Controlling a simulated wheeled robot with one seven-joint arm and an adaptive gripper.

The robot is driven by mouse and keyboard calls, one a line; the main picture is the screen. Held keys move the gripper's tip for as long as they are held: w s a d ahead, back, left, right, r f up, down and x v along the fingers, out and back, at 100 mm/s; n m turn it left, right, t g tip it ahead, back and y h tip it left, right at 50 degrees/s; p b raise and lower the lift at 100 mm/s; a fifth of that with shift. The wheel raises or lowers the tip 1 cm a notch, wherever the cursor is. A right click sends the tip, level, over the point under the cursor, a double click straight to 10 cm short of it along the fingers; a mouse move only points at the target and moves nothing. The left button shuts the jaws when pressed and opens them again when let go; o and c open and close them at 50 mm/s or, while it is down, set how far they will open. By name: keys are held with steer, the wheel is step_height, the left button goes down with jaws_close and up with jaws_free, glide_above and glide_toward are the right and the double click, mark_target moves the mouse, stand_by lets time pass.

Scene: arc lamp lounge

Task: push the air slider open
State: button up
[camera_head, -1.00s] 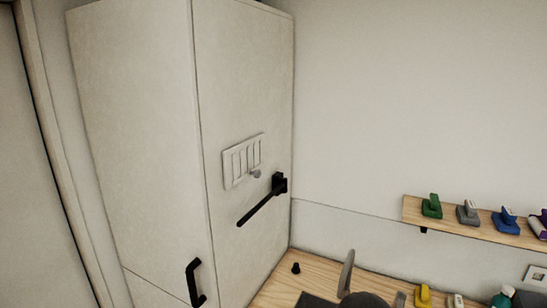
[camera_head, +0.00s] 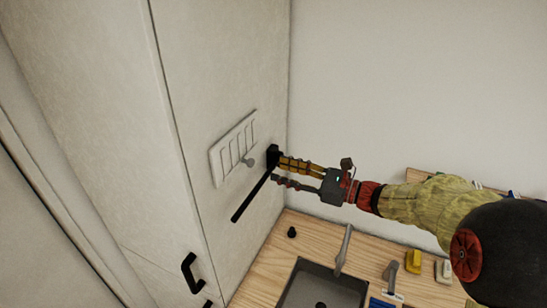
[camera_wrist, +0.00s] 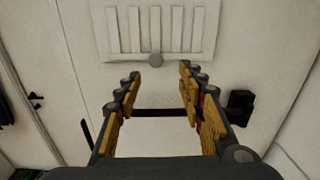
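The air slider is a white slatted vent (camera_head: 234,147) on the side face of the tall pale cabinet. In the wrist view the vent (camera_wrist: 160,30) fills the top middle. Its small round grey knob (camera_head: 249,162) is at the vent's lower edge; the knob also shows in the wrist view (camera_wrist: 155,60). My gripper (camera_head: 279,171) is open and empty, right of the knob in the head view. In the wrist view my gripper (camera_wrist: 158,76) has its two fingers apart, with the knob just above the gap between them. I see no contact with the knob.
A black bar (camera_head: 252,197) with a black mount (camera_wrist: 240,106) sticks out along the cabinet just below the vent, close to my fingers. A wooden counter (camera_head: 252,287) with a dark sink (camera_head: 296,292) and faucet (camera_head: 344,250) lies below. The cabinet has a black handle (camera_head: 189,272).

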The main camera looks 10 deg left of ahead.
mark_target(253, 164)
steer(key=x, duration=0.2)
steer(key=p+x, duration=0.1)
steer(key=x, duration=0.5)
steer(key=shift+s+a+p, duration=0.1)
steer(key=shift+s+p, duration=0.2)
steer(key=shift+s, duration=0.05)
steer(key=shift+c, duration=1)
steer(key=c, duration=0.7)
jaws_close()
